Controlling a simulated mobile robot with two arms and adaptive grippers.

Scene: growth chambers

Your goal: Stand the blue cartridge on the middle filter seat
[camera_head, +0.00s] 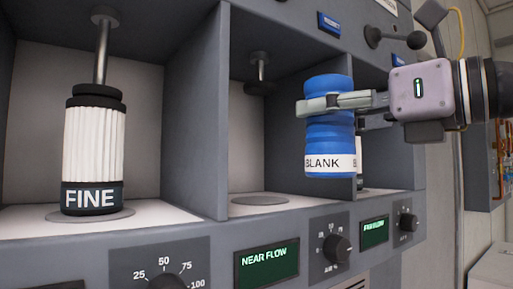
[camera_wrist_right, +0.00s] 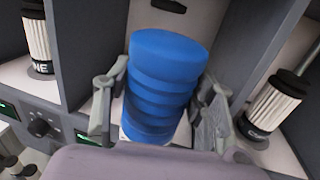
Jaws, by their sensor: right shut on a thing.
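The blue cartridge (camera_head: 330,134) has a white band reading "BLANK" near its bottom and is upright. My right gripper (camera_head: 322,104) is shut around its upper part and holds it in the air. It hangs in front of the divider between the middle and right bays, to the right of the middle filter seat (camera_head: 261,200). That seat is a bare grey disc on the white bay floor, under a short plunger (camera_head: 261,72). In the right wrist view, the blue cartridge (camera_wrist_right: 158,85) sits between both fingers. My left gripper is not in view.
A white ribbed cartridge marked "FINE" (camera_head: 93,150) stands in the left bay under a rod. Another ribbed cartridge (camera_wrist_right: 275,102) stands in the right bay, mostly hidden in the head view. Dark dividers (camera_head: 196,120) separate the bays. Knobs (camera_head: 337,248) and green displays (camera_head: 266,262) line the front.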

